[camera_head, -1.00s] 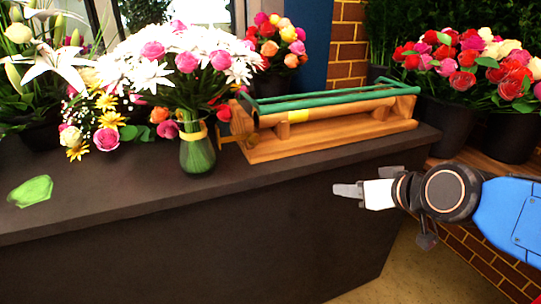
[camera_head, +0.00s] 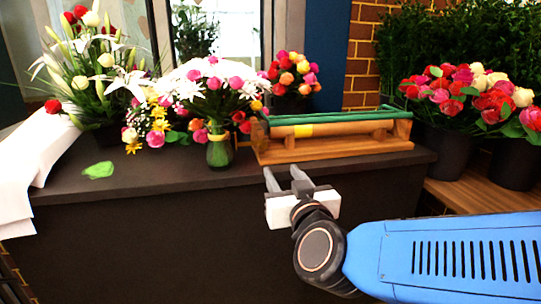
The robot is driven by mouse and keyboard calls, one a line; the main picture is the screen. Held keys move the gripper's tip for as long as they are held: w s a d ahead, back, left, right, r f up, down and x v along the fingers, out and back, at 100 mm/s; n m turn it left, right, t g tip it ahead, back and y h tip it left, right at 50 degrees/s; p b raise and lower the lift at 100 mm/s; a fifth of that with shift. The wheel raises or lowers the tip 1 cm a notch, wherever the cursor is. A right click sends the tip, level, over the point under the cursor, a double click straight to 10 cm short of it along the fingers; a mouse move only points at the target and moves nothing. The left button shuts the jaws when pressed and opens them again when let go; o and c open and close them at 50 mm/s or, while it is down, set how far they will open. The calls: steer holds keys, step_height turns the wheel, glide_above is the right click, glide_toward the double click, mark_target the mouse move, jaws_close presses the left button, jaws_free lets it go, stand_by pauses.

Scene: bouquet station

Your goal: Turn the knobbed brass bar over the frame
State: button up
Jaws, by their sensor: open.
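The wooden frame (camera_head: 340,151) stands on the dark counter, with green rails (camera_head: 340,116) along its top and a round wooden roller (camera_head: 350,127) bearing a yellow band. A small brass-coloured piece (camera_head: 258,134), perhaps the knobbed bar, shows at the frame's left end; its shape is too small to make out. My gripper (camera_head: 282,172) is open and empty. In the picture its two fingers point up toward the front left part of the frame, apparently apart from it.
A glass vase (camera_head: 220,152) with a bouquet stands left of the frame. A green crumpled piece (camera_head: 99,170) lies on the counter (camera_head: 150,185), and white paper (camera_head: 35,165) hangs at the far left. Dark flower buckets (camera_head: 447,150) stand at right. The counter front is bare.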

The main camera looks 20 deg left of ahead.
mark_target(264, 145)
steer(key=x, duration=1.6)
steer(key=shift+w+a+r, duration=0.1)
steer(key=shift+a+r, duration=0.15)
steer(key=shift+a, duration=0.2)
jaws_close()
